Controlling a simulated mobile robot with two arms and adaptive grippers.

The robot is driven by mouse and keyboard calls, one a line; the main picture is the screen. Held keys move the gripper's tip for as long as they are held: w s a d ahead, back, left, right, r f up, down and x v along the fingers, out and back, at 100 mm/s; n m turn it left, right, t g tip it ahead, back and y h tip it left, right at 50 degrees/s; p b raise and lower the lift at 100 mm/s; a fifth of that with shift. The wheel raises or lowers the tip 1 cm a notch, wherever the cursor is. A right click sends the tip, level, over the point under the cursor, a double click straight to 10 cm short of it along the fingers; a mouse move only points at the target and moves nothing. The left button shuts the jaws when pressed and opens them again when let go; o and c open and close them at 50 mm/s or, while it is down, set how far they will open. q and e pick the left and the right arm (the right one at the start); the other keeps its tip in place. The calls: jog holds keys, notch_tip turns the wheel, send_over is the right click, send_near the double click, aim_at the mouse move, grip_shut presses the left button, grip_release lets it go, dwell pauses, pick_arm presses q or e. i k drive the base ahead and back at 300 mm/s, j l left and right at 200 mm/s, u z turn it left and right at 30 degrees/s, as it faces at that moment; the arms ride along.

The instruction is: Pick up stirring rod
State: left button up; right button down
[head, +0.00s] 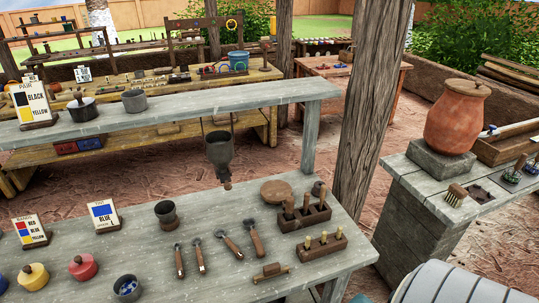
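No stirring rod can be told for certain. A long pale rod (515,128) with a bluish end lies at the right edge, across a wooden tray (507,149) beside the clay jar; it may be the stirring rod. Several slim tools with wooden handles lie on the near grey table (220,287), among them one at its middle (179,262) and one farther right (256,240). Neither of my grippers shows in the head view.
A dark funnel (219,150) hangs below the raised grey shelf (245,97). Wooden holders (304,219) with upright tools stand at the table's right. A thick post (370,115) rises behind them. A clay jar (457,117) stands on the right bench. Dirt floor lies between table and bench.

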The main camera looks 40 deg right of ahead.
aim_at(322, 194)
jog(key=z, duration=1.75)
